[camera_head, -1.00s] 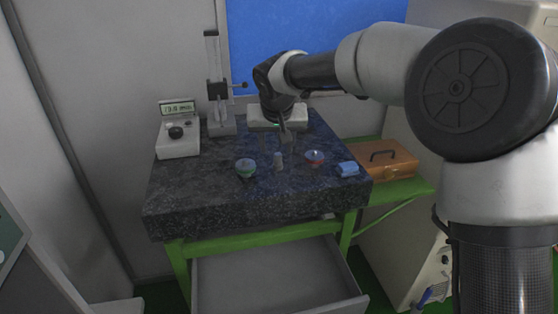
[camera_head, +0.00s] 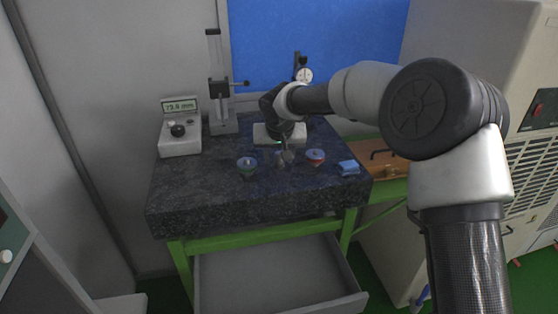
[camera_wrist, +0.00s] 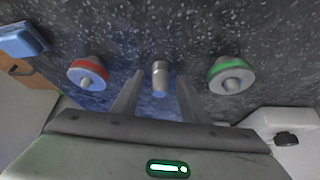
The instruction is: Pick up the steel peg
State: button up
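The steel peg (camera_wrist: 161,74) is a small grey cylinder on the dark speckled granite table. In the wrist view it stands between the tips of my gripper (camera_wrist: 160,84), with a visible gap on both sides. My gripper is open and empty. In the head view my gripper (camera_head: 284,153) is low over the middle of the table. Its fingers partly cover the peg there, so their exact height against it is hard to tell.
A green-ringed piece (camera_head: 247,163) and a red-ringed piece (camera_head: 315,156) flank the peg. A blue block (camera_head: 349,167) lies at the right. A readout box (camera_head: 180,135) and a column stand (camera_head: 222,110) stand at the back left; a dial gauge (camera_head: 304,75) is behind my gripper. An open drawer (camera_head: 280,275) juts out below.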

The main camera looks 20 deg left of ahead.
grip_shut()
jog(key=shift+r, duration=0.2)
